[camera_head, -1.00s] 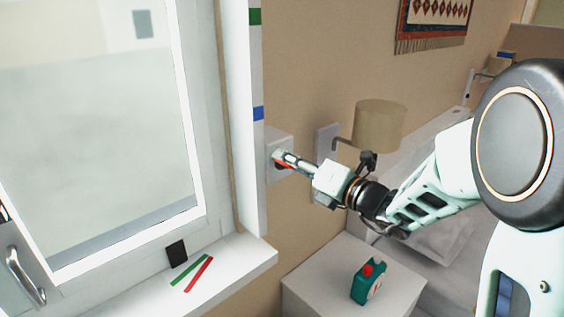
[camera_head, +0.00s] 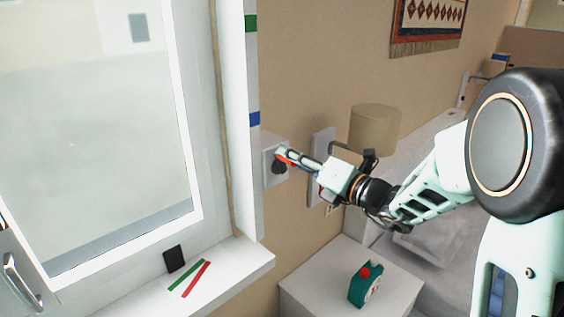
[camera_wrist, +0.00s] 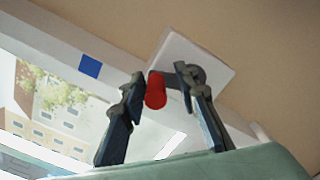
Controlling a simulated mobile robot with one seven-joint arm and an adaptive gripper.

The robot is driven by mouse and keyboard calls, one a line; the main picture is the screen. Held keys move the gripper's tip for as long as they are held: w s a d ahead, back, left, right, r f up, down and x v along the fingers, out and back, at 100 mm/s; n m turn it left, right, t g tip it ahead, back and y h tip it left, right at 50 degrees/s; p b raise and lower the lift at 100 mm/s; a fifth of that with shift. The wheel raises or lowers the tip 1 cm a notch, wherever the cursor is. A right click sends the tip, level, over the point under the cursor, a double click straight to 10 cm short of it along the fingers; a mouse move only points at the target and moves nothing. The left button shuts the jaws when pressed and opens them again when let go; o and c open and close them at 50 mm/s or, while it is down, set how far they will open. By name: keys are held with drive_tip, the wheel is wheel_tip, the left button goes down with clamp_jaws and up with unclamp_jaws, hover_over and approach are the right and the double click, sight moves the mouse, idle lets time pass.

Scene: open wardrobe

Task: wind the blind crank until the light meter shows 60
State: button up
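The blind crank is a white wall box (camera_head: 270,180) with a dark round hub (camera_head: 279,168) and a red knob (camera_head: 283,154). The knob now sits above the hub. My gripper (camera_head: 291,155) reaches it from the right. A small dark panel (camera_head: 174,258) on the sill may be the light meter; no reading is legible. No blind can be made out.
A white sill (camera_head: 230,268) holds a green strip (camera_head: 183,277) and a red strip (camera_head: 197,278). A lamp (camera_head: 375,128) stands out from the wall right of the crank.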

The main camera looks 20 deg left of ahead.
drive_tip(key=shift+w+d+f, duration=0.1)
drive_tip(key=shift+d+f, duration=0.05)
drive_tip(key=shift+f, duration=0.05)
drive_tip(key=shift+w+d+r, duration=0.1)
drive_tip(key=shift+w+d, duration=0.1)
drive_tip(key=shift+w, duration=0.15)
drive_tip(key=shift+c, duration=0.7)
drive_tip(key=shift+w, duration=0.15)
drive_tip(key=shift+c, duration=0.3)
drive_tip(key=shift+w+d+f, duration=0.2)
drive_tip(key=shift+w+d, duration=0.05)
drive_tip(key=shift+w, duration=0.35)
drive_tip(key=shift+c, duration=0.4)
drive_tip(key=shift+w+d, duration=0.25)
drive_tip(key=shift+w, duration=0.15)
